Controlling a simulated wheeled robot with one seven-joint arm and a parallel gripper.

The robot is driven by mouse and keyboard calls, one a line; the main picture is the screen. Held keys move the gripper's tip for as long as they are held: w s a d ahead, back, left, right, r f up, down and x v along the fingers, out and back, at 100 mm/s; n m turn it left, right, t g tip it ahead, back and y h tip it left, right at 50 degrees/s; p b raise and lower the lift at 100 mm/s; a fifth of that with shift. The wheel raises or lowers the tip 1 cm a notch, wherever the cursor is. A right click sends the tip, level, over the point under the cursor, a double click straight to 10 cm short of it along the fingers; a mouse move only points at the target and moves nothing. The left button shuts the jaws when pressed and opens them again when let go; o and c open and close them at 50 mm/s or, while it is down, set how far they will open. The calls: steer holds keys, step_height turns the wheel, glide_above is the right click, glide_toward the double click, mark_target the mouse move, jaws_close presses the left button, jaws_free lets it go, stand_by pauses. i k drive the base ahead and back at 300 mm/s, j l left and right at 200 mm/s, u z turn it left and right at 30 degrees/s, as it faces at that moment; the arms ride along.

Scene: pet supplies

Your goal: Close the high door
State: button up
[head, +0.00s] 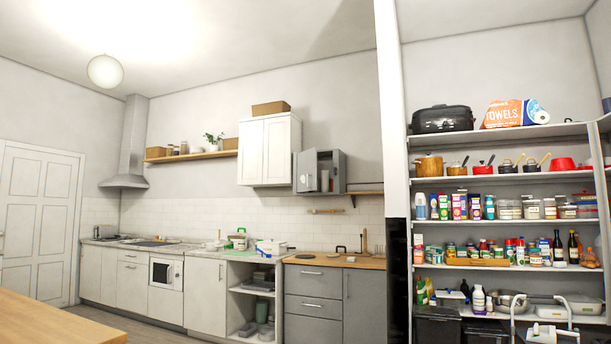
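A grey wall cabinet (336,162) hangs high on the back wall, right of the centre of the head view. Its door (305,171) stands open, swung out at the left side of the cabinet. Part of the inside shows, with some pale items (325,181) in it that are too small to make out. A white wall cabinet (263,152) hangs just left of it, with its doors shut. My gripper is not in view.
Below runs a counter with grey drawers (312,306), an open shelf unit (251,291) and a white oven (166,274). Tall stocked shelves (512,181) stand at the right. A wooden tabletop (48,322) fills the lower left. Floor shows between table and counter.

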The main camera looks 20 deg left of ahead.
mark_target(307, 159)
steer(key=i+j+u, duration=0.1)
steer(key=i+u, duration=0.2)
steer(key=i, duration=0.4)
steer(key=i+u, duration=0.25)
steer(key=i, duration=0.45)
steer(key=i+l+u, duration=0.3)
steer(key=i, duration=0.4)
steer(key=i+j+u, duration=0.15)
steer(key=i+u, duration=0.25)
steer(key=i, duration=0.2)
steer(key=i+u, duration=0.45)
steer(key=i+z, duration=0.25)
steer(key=i, duration=0.25)
steer(key=i+j+z, duration=0.25)
steer(key=i, duration=0.3)
